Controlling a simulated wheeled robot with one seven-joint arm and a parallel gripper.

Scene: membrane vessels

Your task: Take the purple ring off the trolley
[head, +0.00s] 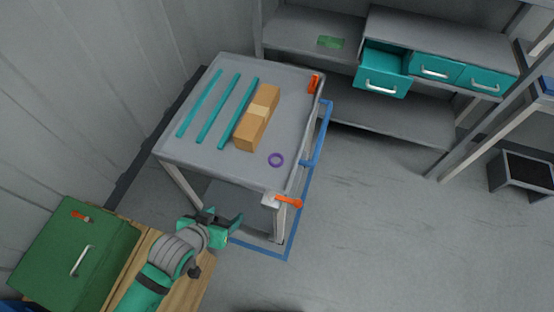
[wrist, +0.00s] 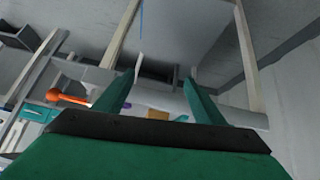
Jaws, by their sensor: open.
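The purple ring (head: 276,160) lies flat on the grey top of the trolley (head: 200,148), near its front right part, to the right of a cardboard box. My gripper (head: 236,222) is in front of the trolley, close to its near edge, apart from the ring and holding nothing. In the wrist view my gripper (wrist: 158,92) has its two green fingers spread wide with nothing between them.
On the trolley lie the cardboard box (head: 250,131) and several teal strips (head: 217,108). Orange clamps (head: 289,202) sit at its right corners. A green toolbox (head: 70,250) stands on a wooden surface at lower left. A shelf unit with an open teal drawer (head: 383,84) stands behind.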

